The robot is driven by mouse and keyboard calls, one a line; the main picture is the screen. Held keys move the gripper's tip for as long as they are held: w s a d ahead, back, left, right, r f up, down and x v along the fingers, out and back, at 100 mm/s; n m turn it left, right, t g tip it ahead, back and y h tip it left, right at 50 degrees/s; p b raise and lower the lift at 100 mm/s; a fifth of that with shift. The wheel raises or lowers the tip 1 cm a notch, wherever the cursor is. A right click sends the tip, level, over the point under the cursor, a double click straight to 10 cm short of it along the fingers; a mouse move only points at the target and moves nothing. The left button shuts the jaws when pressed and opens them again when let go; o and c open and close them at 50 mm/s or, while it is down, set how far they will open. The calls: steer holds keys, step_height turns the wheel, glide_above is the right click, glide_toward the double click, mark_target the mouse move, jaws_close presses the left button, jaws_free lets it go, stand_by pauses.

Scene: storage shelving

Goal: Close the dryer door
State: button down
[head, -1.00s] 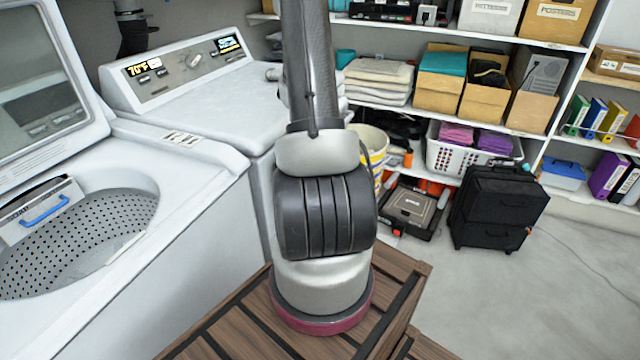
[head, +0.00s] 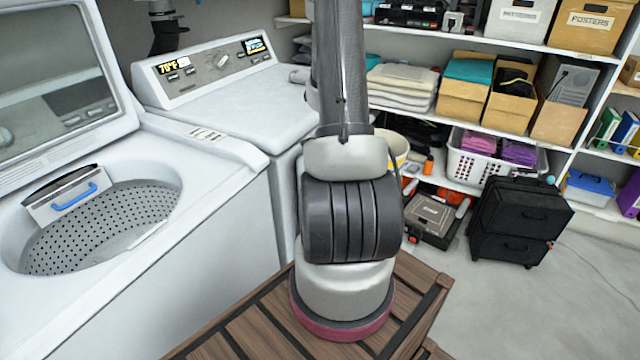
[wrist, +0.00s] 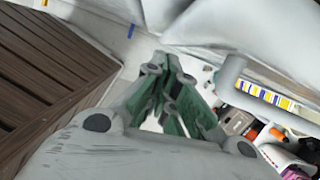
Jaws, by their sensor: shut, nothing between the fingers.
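The dryer (head: 240,88) is the white machine with a control panel, behind the open-lidded washer in the head view. My arm covers part of its front, and its door cannot be made out there. In the wrist view, white machine surfaces (wrist: 235,22) cross the top, and a pale curved edge (wrist: 230,72) stands at right; I cannot tell whether it belongs to the door. My gripper (wrist: 164,72) is shut and empty, its green-sided fingers together below the white surfaces. It is hidden in the head view.
The washer (head: 215,215) stands at left with its lid (head: 60,75) up. A slatted wooden surface (head: 270,325) is under my arm; it also shows in the wrist view (wrist: 50,75). A bucket (head: 393,147), a black case (head: 520,215) and loaded shelves stand behind.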

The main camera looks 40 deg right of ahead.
steer(key=s+v, duration=0.1)
steer(key=v, duration=0.9)
steer(key=shift+s+d, duration=0.2)
steer(key=shift+s, duration=0.2)
